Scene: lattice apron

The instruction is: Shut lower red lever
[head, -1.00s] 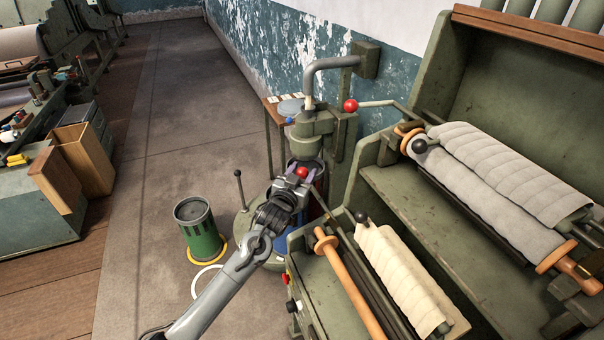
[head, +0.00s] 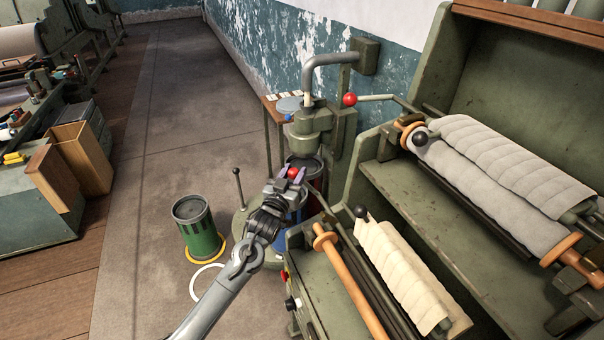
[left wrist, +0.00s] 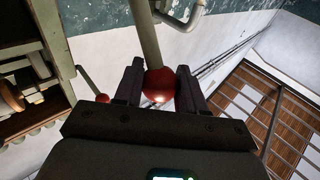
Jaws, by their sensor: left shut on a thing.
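The lower red lever shows as a red ball knob (head: 293,173) in the middle of the head view, beside the green column machine. My left gripper (head: 290,174) has its fingers on either side of this knob and is shut on it. In the left wrist view the red knob (left wrist: 159,86) sits between the two dark fingers, with a thick grey-green rod running up from it. A second lever with a red ball (head: 350,99) stands higher on the machine, apart from the gripper. My right gripper is not in view.
The green machine (head: 312,122) stands close behind the gripper. A bench with cloth rolls (head: 400,270) lies close on the right. A green bin (head: 198,228) and a thin black-knobbed lever (head: 238,187) stand to the left.

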